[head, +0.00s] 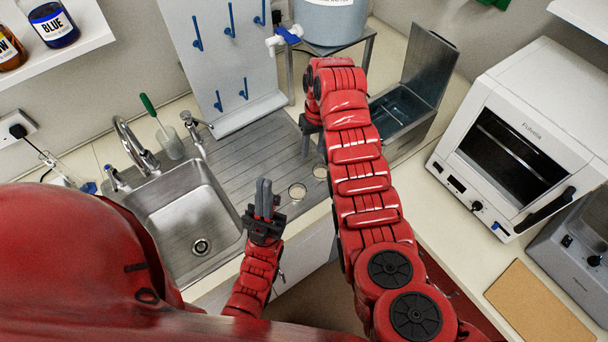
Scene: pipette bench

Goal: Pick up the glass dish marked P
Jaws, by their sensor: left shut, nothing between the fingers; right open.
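Two small round glass dishes lie on the grooved grey drainboard (255,150), near its front edge. The nearer dish (297,191) is just right of my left gripper, and the farther dish (320,171) is close to my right arm. I cannot read a P on either. My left gripper (264,188) is shut and empty, fingers pointing up the picture, apart from the dishes. My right gripper (307,140) is open and points down over the back right of the drainboard, beyond both dishes. It is partly hidden by my own arm.
A steel sink (190,215) with a tap (135,145) is at left. A pegboard rack (225,60) stands behind the drainboard. An open-lidded metal bath (405,105) and a white oven (520,135) stand at right. A brown board (538,305) lies on the right bench.

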